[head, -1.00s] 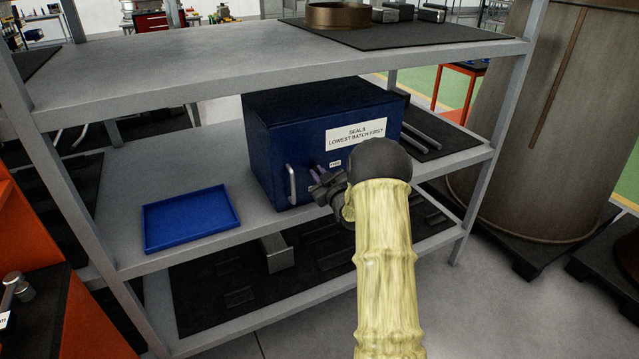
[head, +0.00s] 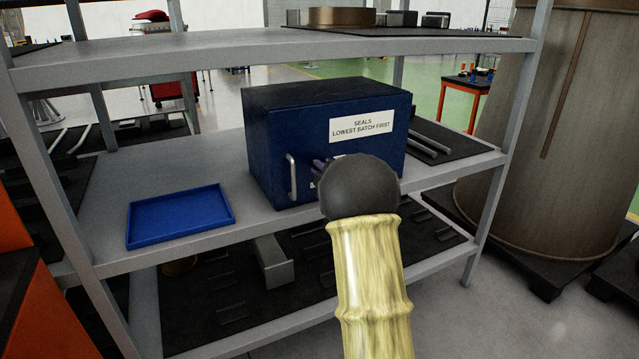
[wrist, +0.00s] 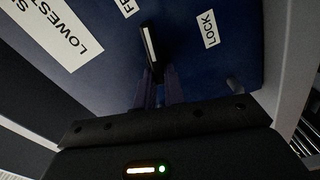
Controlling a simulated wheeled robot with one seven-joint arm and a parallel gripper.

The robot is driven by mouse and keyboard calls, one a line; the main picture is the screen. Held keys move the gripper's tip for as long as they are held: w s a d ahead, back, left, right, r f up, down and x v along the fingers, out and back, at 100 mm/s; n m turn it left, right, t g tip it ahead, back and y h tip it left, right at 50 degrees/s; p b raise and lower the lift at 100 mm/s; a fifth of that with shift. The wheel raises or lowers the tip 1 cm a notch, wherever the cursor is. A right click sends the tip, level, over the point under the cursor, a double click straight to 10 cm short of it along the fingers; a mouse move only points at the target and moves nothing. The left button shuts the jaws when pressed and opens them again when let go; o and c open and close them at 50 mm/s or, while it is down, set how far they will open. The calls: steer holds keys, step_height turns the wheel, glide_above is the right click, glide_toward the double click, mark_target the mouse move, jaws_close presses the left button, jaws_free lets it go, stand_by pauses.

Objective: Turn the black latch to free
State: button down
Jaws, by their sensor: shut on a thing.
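A dark blue box (head: 275,135) labelled "SEALS LOWEST BATCH FIRST" stands on the middle shelf (head: 215,160). In the wrist view the black latch (wrist: 150,48) on its front shows as a narrow bar with a pale edge. The bar points between the partly cut-off "FR..." label (wrist: 128,6) and the "LOCK" label (wrist: 209,29). My gripper (wrist: 157,82) is shut on the latch; the fingers reach its lower end. In the head view the dark round part of my wrist hides the latch and most of my gripper (head: 318,168).
A silver handle (head: 292,178) stands upright on the box front, left of my gripper. An empty blue tray (head: 180,217) lies on the shelf to the left. Metal bars (head: 430,143) lie right of the box. The upper shelf (head: 190,52) runs above.

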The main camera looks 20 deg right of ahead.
steer(key=shift+a+f+n+b, duration=0.1)
steer(key=shift+f+n+b, duration=0.1)
steer(key=shift+n+b, duration=0.6)
steer(key=shift+f+n+b, duration=0.15)
steer(key=shift+n+b, duration=0.55)
steer(key=shift+b, duration=0.2)
steer(key=c, duration=1.5)
jaws_free()
steer(key=shift+r, duration=0.1)
steer(key=s, duration=1.7)
steer(key=shift+s+d+p, duration=0.2)
steer(key=shift+d+p, duration=0.1)
